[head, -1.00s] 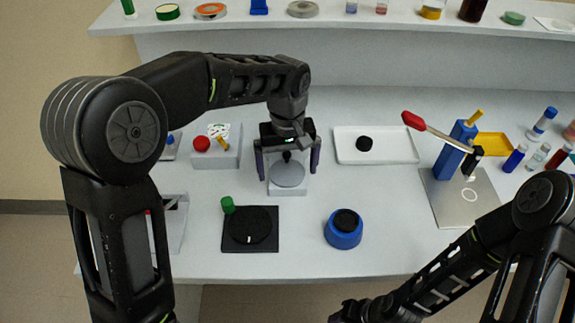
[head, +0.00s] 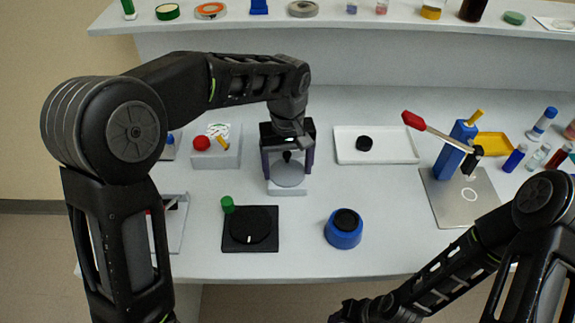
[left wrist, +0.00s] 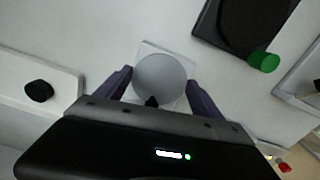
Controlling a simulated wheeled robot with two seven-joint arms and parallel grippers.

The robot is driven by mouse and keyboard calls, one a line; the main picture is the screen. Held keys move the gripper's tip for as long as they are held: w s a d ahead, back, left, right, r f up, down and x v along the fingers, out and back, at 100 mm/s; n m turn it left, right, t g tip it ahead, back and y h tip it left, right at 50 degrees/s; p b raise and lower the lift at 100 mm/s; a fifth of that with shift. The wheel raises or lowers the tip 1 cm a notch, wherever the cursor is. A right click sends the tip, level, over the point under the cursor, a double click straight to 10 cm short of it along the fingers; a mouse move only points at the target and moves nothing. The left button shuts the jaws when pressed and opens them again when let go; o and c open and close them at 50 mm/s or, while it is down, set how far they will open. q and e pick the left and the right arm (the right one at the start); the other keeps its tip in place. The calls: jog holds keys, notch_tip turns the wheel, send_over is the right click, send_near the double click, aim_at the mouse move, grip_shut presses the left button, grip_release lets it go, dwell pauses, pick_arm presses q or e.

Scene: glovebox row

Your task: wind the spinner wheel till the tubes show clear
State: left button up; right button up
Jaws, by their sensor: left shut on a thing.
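A pale grey round wheel (head: 289,174) with a small black knob sits on a white square base (head: 289,189) near the middle of the table. The wheel also shows between the fingers in the left wrist view (left wrist: 160,78). No tubes can be made out in the wheel; my gripper covers part of it. My right gripper (head: 345,313) is at the bottom edge, partly cut off, and its jaws cannot be made out.
A black turntable (head: 262,243) with a green knob (head: 228,204) and a blue round pot (head: 343,236) stand in front. A white tray (head: 400,146) holds a black cap. A blue stand with a red-handled lever (head: 436,131) is at the right, beside several vials.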

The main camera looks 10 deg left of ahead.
aim_at(286, 172)
pick_arm(q)
jog(key=shift+m, duration=0.3)
jog(key=m, duration=0.5)
jog(key=shift+a+p, duration=0.15)
jog(key=shift+p, duration=0.15)
jog(key=m, duration=0.5)
jog(key=shift+w+a, duration=0.1)
jog(key=shift+p, duration=0.3)
jog(key=o, duration=1.4)
jog(key=shift+c, duration=0.2)
jog(key=shift+r, duration=0.1)
jog(key=shift+r, duration=3.8)
